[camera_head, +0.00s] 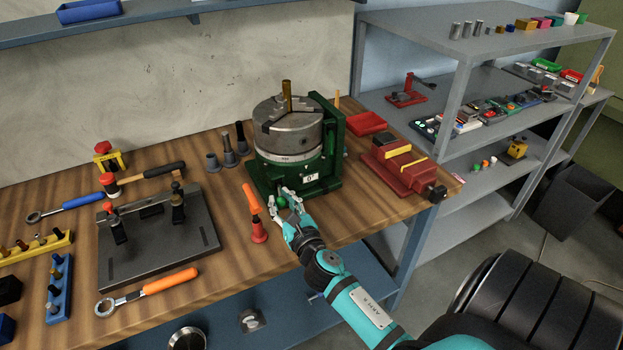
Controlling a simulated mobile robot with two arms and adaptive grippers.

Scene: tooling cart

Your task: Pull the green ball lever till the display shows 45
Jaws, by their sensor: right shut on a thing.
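The green rotary table (329,152) with a grey chuck (287,122) on top stands on the wooden workbench. A small white display (310,177) is on its front; its figure is tiny and looks like 0, but I cannot read it surely. The green ball (281,202) of the lever is low at the front of the device. My right gripper (284,207) is shut on the green ball, with its fingers around it and partly hiding it. The lever's rod is mostly hidden. My left gripper is not in view.
An orange-handled tool (255,215) stands close left of my right gripper. A dark fixture plate (155,250) lies farther left. A red vise (403,168) is to the right, near the grey shelf (450,75). Some bare bench lies in front of the device.

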